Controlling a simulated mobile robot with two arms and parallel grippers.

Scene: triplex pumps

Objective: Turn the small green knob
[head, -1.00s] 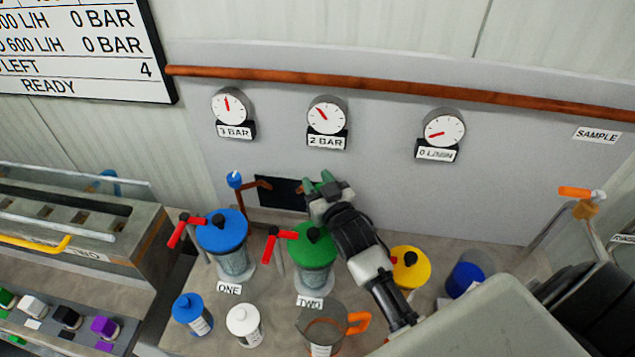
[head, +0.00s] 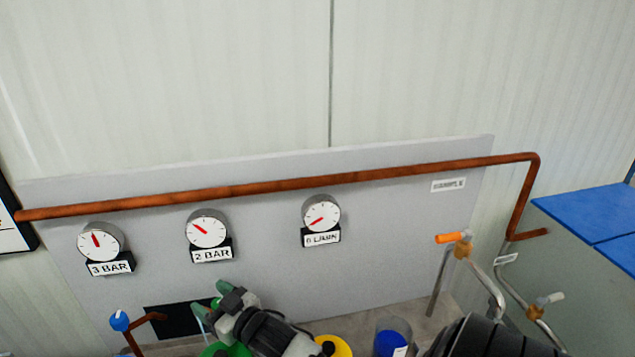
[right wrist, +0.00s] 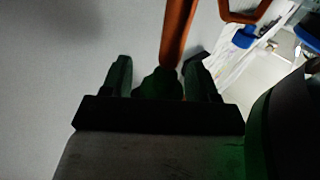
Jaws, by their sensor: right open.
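The small green knob (right wrist: 160,83) shows dark in the right wrist view, between the two fingers of my right gripper (right wrist: 159,70). A copper pipe (right wrist: 177,35) runs away just beyond it. The fingers stand apart on either side of the knob; I cannot tell whether they touch it. The gripper and wrist hide most of the knob there. My left gripper is not in view.
A blue knob (head: 120,320) on a copper pipe stands left of the gripper. A green lid (head: 228,350), a yellow lid (head: 333,346) and a blue container (head: 393,338) lie below. Gauges hang on the grey panel (head: 390,245). An orange-handled tap (head: 450,238) stands at right.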

